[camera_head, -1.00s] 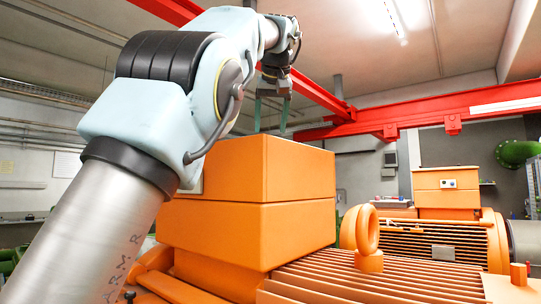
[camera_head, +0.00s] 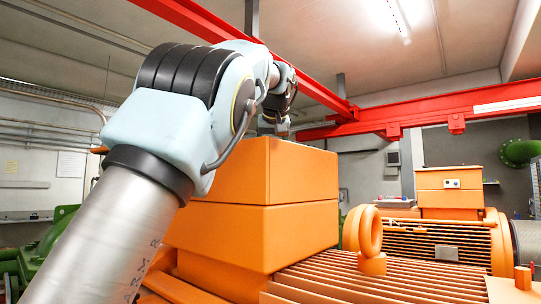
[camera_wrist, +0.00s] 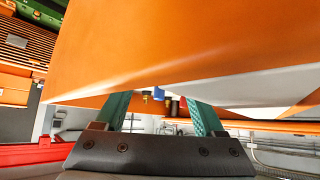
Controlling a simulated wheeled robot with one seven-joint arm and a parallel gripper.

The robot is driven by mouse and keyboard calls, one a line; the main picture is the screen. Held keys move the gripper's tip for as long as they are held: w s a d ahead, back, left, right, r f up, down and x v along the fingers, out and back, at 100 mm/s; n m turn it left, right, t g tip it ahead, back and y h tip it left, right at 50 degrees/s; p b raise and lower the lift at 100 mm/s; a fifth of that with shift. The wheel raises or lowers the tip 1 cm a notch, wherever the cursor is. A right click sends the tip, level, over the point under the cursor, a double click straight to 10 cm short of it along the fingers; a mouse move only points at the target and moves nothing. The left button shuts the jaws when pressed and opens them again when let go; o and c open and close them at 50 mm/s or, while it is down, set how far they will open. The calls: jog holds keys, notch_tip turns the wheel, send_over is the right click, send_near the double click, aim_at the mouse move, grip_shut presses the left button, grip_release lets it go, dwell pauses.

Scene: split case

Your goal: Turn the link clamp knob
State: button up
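My gripper (camera_wrist: 159,108) shows in the wrist view as two green fingers set wide apart, with nothing held between them. The fingers' far ends run up to the lower edge of the orange case (camera_wrist: 170,50), which cuts them off from sight. In the head view the orange case (camera_head: 268,225) stands in the middle, and my gripper's fingers are hidden behind its top. Small brass and blue fittings (camera_wrist: 158,94) show between the fingers in the wrist view; I cannot tell whether one is the link clamp knob.
A ribbed orange motor housing (camera_head: 350,285) with a lifting ring (camera_head: 369,230) lies right of the case. Another orange machine (camera_head: 447,195) stands behind it. Red beams (camera_head: 430,117) cross overhead. The case is very close to my wrist camera.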

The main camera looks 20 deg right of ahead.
grip_shut()
dwell(0.3)
jog(key=shift+d+n+y, duration=0.2)
jog(key=shift+n+y, duration=0.7)
jog(key=shift+n, duration=0.3)
jog(key=shift+r+n+y, duration=0.1)
jog(key=shift+n+y, duration=0.9)
jog(key=shift+n, duration=0.2)
jog(key=shift+o, duration=0.2)
grip_release()
